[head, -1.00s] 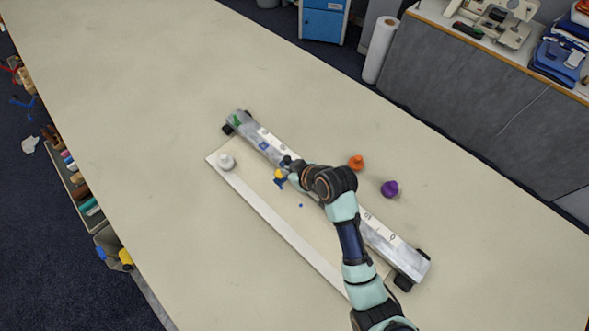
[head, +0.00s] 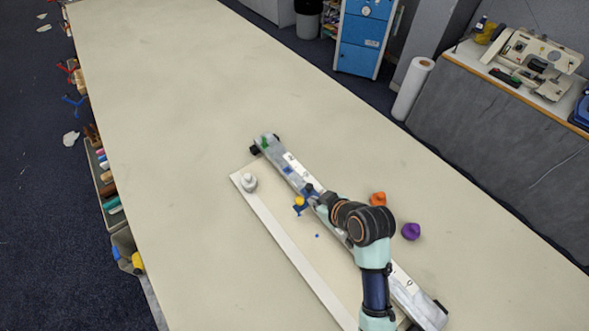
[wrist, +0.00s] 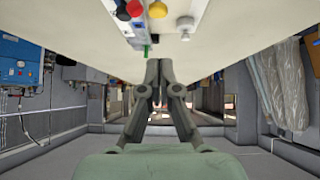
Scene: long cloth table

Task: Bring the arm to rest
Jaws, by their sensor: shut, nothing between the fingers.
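My gripper (wrist: 158,64) shows in the wrist view with its two dark fingers together and nothing between them. It is level with or above the cloth table (head: 200,80), with the room behind it. In the head view my arm reaches over the long grey rail (head: 296,172); the arm's bulk covers part of the rail, and the fingertips are hard to make out there.
A pale board (head: 275,226) lies beside the rail, with a white knob (head: 249,183) on its far end. A small yellow and blue piece (head: 299,204) lies near my arm. Orange (head: 378,199) and purple (head: 411,231) pieces stand to the right. The far table is clear.

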